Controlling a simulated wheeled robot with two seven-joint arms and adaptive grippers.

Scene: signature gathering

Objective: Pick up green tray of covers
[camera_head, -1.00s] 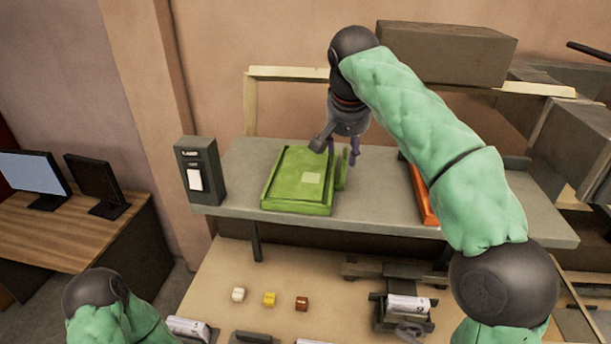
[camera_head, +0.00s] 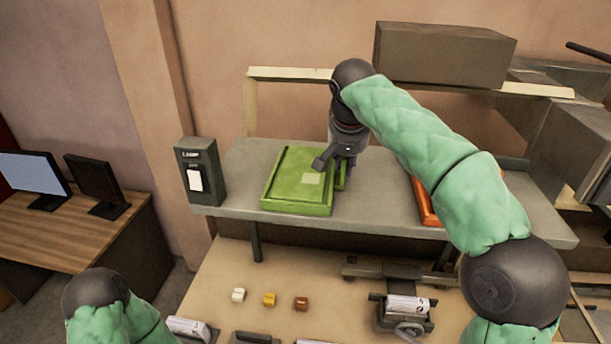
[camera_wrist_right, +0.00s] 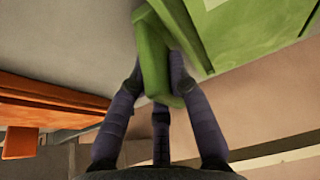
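The green tray (camera_head: 290,203) lies flat on the grey shelf in the head view, with a small pale square (camera_head: 313,178) on it. Its side handle (camera_wrist_right: 155,55) and part of its body (camera_wrist_right: 255,30) show in the right wrist view. My right gripper (camera_head: 341,172) is at the tray's right side. In the right wrist view, the purple fingers of my right gripper (camera_wrist_right: 156,85) are around the handle, close on both sides. Whether they are closed on it is unclear. My left gripper is out of view.
An orange tray (camera_head: 424,203) lies farther right on the grey shelf (camera_head: 385,205), partly behind my right arm. A dark box labelled "LAMP" (camera_head: 200,170) stands left of the green tray. Small blocks (camera_head: 269,299) and a device (camera_head: 402,312) are on the lower table.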

